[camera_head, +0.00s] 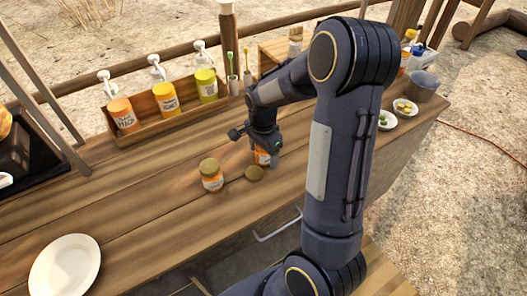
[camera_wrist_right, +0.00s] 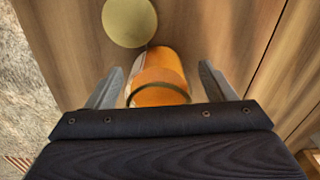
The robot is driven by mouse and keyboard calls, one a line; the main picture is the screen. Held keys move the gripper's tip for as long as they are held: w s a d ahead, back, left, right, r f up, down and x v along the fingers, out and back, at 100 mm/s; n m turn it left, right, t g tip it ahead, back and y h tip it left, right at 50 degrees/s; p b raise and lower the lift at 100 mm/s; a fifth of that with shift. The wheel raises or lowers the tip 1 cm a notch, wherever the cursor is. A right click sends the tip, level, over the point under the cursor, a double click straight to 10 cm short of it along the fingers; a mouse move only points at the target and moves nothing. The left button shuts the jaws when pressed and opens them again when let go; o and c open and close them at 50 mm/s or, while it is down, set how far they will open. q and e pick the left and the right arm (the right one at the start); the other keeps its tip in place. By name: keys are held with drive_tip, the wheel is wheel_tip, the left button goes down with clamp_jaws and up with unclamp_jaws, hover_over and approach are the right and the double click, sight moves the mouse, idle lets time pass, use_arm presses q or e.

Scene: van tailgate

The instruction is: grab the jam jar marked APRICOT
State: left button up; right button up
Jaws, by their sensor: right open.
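My right gripper (camera_head: 264,150) points down over the wooden counter, with its jaws open around an orange jar (camera_head: 263,158). The wrist view shows this orange jar (camera_wrist_right: 160,78) between the two spread fingers (camera_wrist_right: 158,85), with a gap on each side. The jar is partly hidden by the gripper in the head view, and I cannot read its label. A second jar (camera_head: 211,176), orange with a brown-gold lid and pale label, stands to the left; its lettering is too small to read. My left gripper is not in view.
A wooden rack (camera_head: 147,127) with pump bottles stands behind, left. A white plate (camera_head: 65,265) lies at front left. Small bowls (camera_head: 386,120) are at right. The counter's middle left is clear.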

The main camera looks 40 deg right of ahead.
drive_tip(key=shift+f, duration=0.15)
drive_tip(key=c, duration=1.3)
drive_tip(key=shift+o, duration=0.2)
